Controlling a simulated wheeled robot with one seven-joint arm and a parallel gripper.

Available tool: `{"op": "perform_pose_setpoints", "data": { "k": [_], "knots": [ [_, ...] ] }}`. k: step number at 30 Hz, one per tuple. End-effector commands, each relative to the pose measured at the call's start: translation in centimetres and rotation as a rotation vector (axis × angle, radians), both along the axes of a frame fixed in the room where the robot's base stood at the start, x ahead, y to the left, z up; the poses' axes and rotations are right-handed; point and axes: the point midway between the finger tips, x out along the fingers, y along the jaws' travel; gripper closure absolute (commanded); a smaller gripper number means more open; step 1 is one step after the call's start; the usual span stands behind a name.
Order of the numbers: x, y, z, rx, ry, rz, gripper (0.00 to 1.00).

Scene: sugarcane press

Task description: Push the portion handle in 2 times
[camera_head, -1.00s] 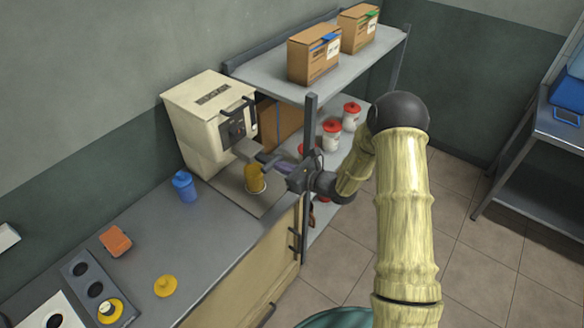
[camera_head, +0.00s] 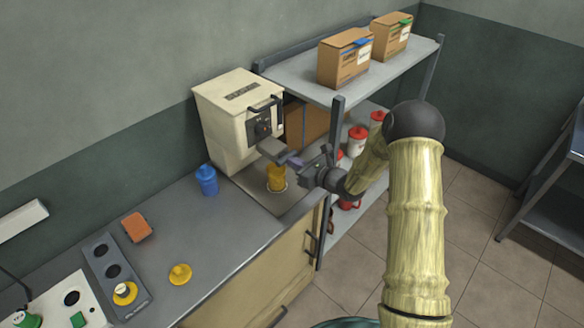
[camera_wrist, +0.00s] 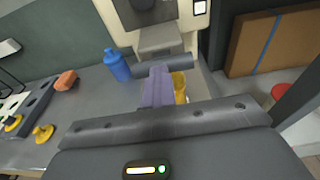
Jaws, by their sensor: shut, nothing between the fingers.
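The cream press (camera_head: 225,120) stands on the counter against the wall. A grey slab with a bar-like portion handle (camera_wrist: 192,63) sticks out from its front; the slab (camera_head: 272,148) also shows in the head view. My gripper (camera_head: 290,160) is shut and empty, in front of the press and pointing at it. In the wrist view its lavender fingers (camera_wrist: 158,88) reach up to the bar, covering part of it; I cannot tell whether they touch. A yellow cup (camera_head: 276,178) stands below the slab, partly hidden by the fingers in the wrist view.
A blue bottle (camera_head: 206,180) stands left of the press. An orange block (camera_head: 137,227) and a yellow lid (camera_head: 180,274) lie on the counter. A shelf rack (camera_head: 338,130) with boxes and red-lidded jars stands close on the right.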

Motion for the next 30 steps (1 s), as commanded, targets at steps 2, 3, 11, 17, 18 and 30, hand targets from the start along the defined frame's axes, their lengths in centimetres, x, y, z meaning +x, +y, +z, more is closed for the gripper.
{"op": "perform_pose_setpoints", "data": {
  "k": [2, 3, 11, 17, 18, 30],
  "knots": [
    [0.4, -0.2, 0.3, 0.003, -0.008, -0.008, 1.00],
    [0.4, -0.2, 0.4, 0.003, -0.009, -0.009, 1.00],
    [0.5, -0.3, 0.5, 0.005, -0.013, -0.011, 1.00],
    [-0.3, -1.3, 0.8, 0.005, -0.013, -0.010, 1.00],
    [-0.7, -1.6, 0.9, 0.004, -0.010, -0.007, 1.00],
    [-5.7, -6.5, 2.0, 0.001, -0.006, 0.006, 1.00]
  ]
}}
